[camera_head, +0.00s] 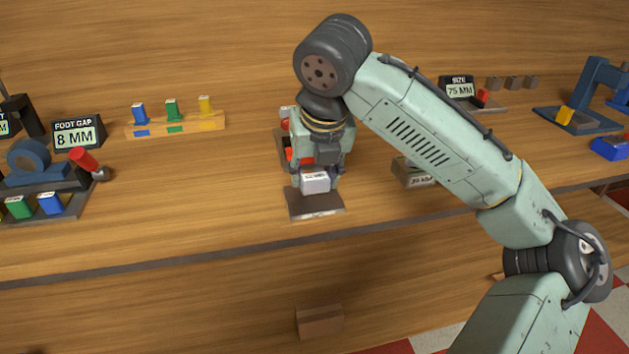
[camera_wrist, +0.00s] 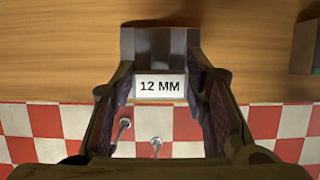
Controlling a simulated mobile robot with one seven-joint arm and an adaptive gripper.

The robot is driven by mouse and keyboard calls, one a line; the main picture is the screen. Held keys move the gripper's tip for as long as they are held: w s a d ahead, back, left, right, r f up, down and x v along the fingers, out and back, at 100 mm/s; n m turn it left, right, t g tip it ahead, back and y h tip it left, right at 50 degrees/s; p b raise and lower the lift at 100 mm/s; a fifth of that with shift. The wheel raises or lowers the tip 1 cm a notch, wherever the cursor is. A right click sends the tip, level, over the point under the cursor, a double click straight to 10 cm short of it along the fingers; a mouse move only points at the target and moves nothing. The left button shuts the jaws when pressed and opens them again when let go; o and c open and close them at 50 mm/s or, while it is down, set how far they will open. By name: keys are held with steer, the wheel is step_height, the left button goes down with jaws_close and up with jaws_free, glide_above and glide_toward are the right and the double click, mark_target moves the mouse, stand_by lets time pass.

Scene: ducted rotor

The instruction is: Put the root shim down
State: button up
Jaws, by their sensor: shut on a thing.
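The root shim is a small pale block (camera_head: 316,182) with a white "12 MM" label, which faces the camera in the wrist view (camera_wrist: 160,87). My gripper (camera_head: 317,172) points down and is shut on it, with a dark finger on either side in the wrist view (camera_wrist: 160,105). The shim is at or just above a dark grey plate (camera_head: 316,207) near the front edge of the bench. I cannot tell whether it touches the plate. My gripper hides the shim's upper part in the head view.
Behind my gripper is a partly hidden fixture with red parts (camera_head: 289,155). A grey labelled block (camera_head: 411,175) stands to the right. A yellow rack (camera_head: 176,124) with coloured blocks and an "8 MM" foot gap display (camera_head: 78,134) are left. The bench between is clear.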

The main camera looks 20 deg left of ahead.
mark_target(316, 179)
steer(key=shift+f, duration=1.3)
steer(key=shift+s+f, duration=0.1)
steer(key=shift+f, duration=0.1)
steer(key=o, duration=1.1)
steer(key=shift+o, duration=0.2)
steer(key=v, duration=1.2)
steer(key=shift+r, duration=0.25)
